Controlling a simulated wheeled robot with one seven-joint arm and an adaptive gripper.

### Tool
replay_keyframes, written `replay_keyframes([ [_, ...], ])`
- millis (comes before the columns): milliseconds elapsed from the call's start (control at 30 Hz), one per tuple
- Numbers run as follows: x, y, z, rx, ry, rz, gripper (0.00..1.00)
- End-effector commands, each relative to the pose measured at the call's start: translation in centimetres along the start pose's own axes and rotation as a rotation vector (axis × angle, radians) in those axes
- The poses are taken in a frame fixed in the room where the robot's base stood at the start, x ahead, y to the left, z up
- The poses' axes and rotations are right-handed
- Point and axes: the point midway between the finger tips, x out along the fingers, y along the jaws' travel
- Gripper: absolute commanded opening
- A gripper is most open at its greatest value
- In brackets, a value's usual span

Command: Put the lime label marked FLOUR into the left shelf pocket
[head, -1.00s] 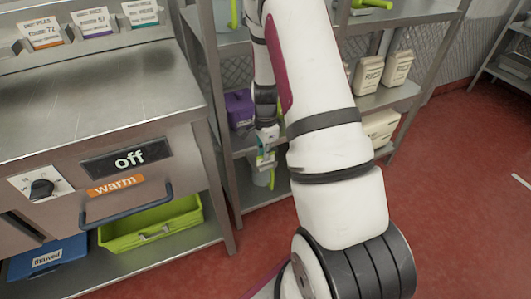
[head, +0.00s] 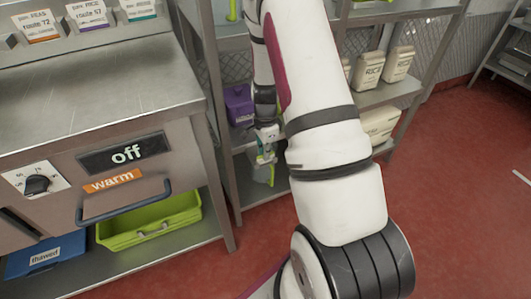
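My gripper (head: 266,150) is small and far off in the head view, pointing down in front of the lower part of the metal shelf rack (head: 212,100). A small lime patch (head: 271,175) shows just below its fingers, beside a grey shape. I cannot tell whether this patch is the FLOUR label, or whether the fingers are closed on it. No readable FLOUR marking is in view. The left shelf pocket cannot be made out; my arm covers the middle of the rack.
A purple box (head: 239,104) stands on the rack left of my arm. White RICE bags (head: 367,70) stand to the right. A steel counter (head: 95,85) with a lime bin (head: 150,222) and blue bin (head: 45,255) below is at left. Red floor (head: 460,200) is clear at right.

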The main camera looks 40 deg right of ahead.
Motion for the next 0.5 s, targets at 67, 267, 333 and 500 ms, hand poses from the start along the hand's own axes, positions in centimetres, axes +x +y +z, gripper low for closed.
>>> replay_keyframes([
  [67,0.11,0.0,0.01,0.0,0.0,0.0,0.0],
  [267,0.42,-0.01,0.04,0.001,0.0,0.0,0.0],
  [333,0.37,-0.01,0.03,0.001,0.0,0.0,0.0],
  [500,0.36,-0.01,0.03,0.0,0.0,0.0,0.24],
])
